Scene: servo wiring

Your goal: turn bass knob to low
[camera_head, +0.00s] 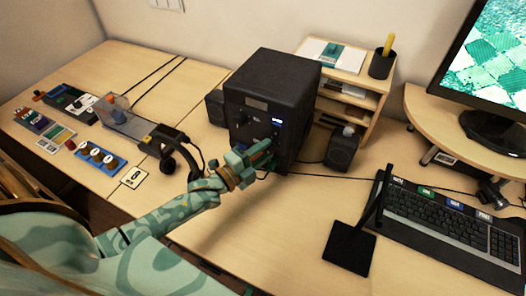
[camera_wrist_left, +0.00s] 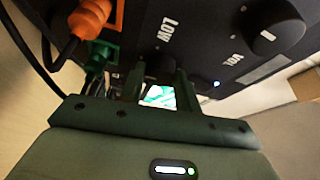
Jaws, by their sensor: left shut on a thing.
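In the wrist view the panel (camera_wrist_left: 140,35) carries a white LOW label (camera_wrist_left: 167,29) and a VOL label (camera_wrist_left: 233,59). My left gripper (camera_head: 268,153) reaches the lower right of the panel. In the wrist view my left gripper (camera_wrist_left: 157,85) is shut on a dark knob (camera_wrist_left: 160,67) just below the LOW label, which I take as the bass knob. The fingers mostly hide it, and its pointer cannot be read. Another round knob (camera_wrist_left: 277,30) with a white line sits at upper right. My right gripper is not seen.
An orange plug (camera_wrist_left: 90,18) and a green plug (camera_wrist_left: 100,55) with cables sit close left of the fingers. Small speakers (camera_head: 342,150) flank the box. The desk front is mostly clear.

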